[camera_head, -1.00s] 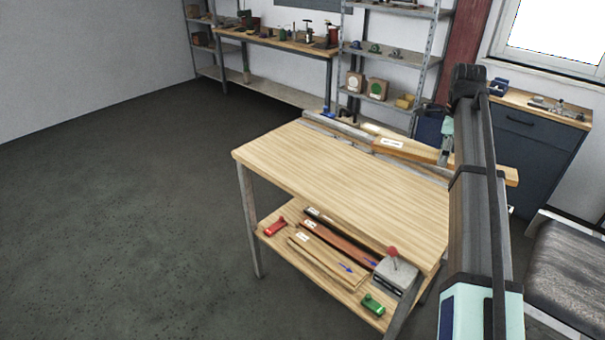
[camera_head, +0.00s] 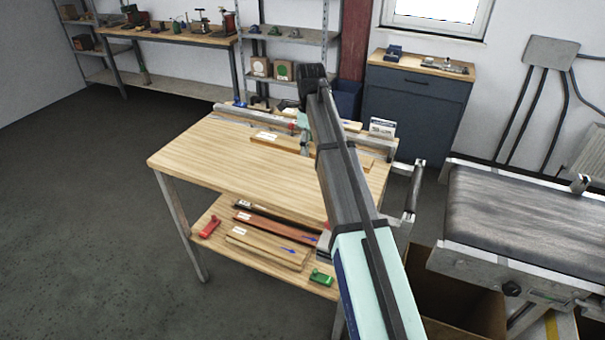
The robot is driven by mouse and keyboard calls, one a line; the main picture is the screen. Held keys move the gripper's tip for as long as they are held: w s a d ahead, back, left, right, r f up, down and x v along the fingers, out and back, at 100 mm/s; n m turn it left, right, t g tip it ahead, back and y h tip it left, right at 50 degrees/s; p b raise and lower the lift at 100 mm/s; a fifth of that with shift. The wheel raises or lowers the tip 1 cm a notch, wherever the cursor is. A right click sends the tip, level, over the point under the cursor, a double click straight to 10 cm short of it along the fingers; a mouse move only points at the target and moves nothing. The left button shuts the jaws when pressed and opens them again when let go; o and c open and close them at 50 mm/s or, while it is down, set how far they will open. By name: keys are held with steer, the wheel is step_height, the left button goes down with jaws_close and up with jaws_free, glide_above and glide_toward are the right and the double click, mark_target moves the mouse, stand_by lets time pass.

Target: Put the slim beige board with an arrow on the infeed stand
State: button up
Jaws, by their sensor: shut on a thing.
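My gripper (camera_head: 304,142), partly hidden by my arm, is shut on a slim beige board (camera_head: 280,147) with a white label. It holds the board at the back of the wooden table (camera_head: 235,160); I cannot tell whether they touch. No arrow can be made out on this board, and my arm covers part of it. Another beige board (camera_head: 268,249), wider and with a blue arrow, lies on the table's lower shelf. I cannot identify the infeed stand for certain; a grey metal frame (camera_head: 411,188) stands between the table and the conveyor (camera_head: 520,210).
A reddish-brown board (camera_head: 275,226), a red clamp-like piece (camera_head: 210,227) and a green one (camera_head: 321,278) lie on the lower shelf. An open cardboard box (camera_head: 455,300) stands below the conveyor. A dark cabinet (camera_head: 415,110) stands behind. The front tabletop is clear.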

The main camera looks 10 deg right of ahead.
mark_target(308, 185)
step_height(308, 185, down, 14)
steer(key=p, duration=0.3)
steer(key=shift+r, duration=0.15)
steer(key=o, duration=1.5)
steer(key=shift+c, duration=0.2)
step_height(308, 185, up, 12)
steer(key=b, duration=0.3)
